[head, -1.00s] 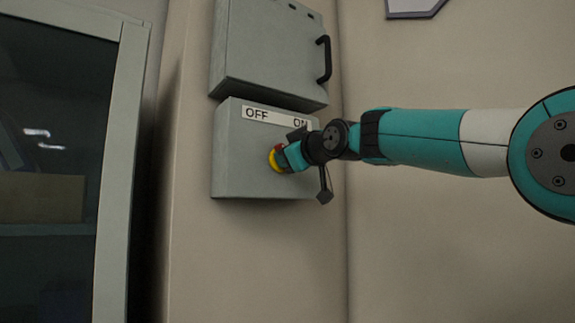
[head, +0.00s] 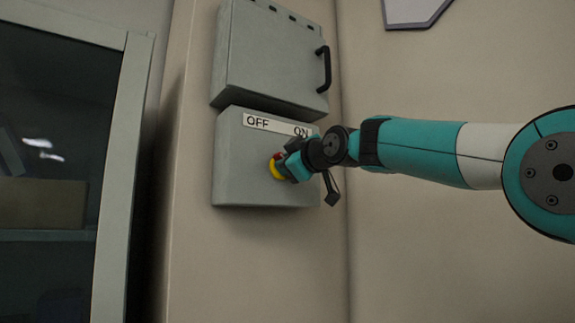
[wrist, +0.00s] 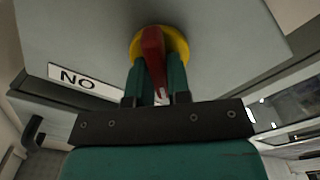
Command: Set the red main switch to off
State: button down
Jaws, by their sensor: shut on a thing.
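The red main switch is a red handle (wrist: 152,45) on a round yellow base (wrist: 176,42), mounted on the grey switch box (head: 240,180). In the head view a small part of the yellow base (head: 275,169) and a little red show beside my gripper (head: 289,165). In the wrist view my gripper (wrist: 153,78) is shut on the red handle, with one teal finger on each side. A white label (head: 272,126) above the switch reads OFF at left and ON at right. The wrist view shows its ON end upside down. My gripper hides which mark the handle points to.
A grey cabinet (head: 268,60) with a black door handle (head: 322,68) hangs just above the switch box. A glass-fronted cabinet (head: 115,180) stands at the left. The wall below the box is clear.

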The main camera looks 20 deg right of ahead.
jog(key=c, duration=1.1)
grip_release()
jog(key=b+v, duration=0.6)
jog(key=v, duration=1.1)
jog(key=shift+s, duration=0.2)
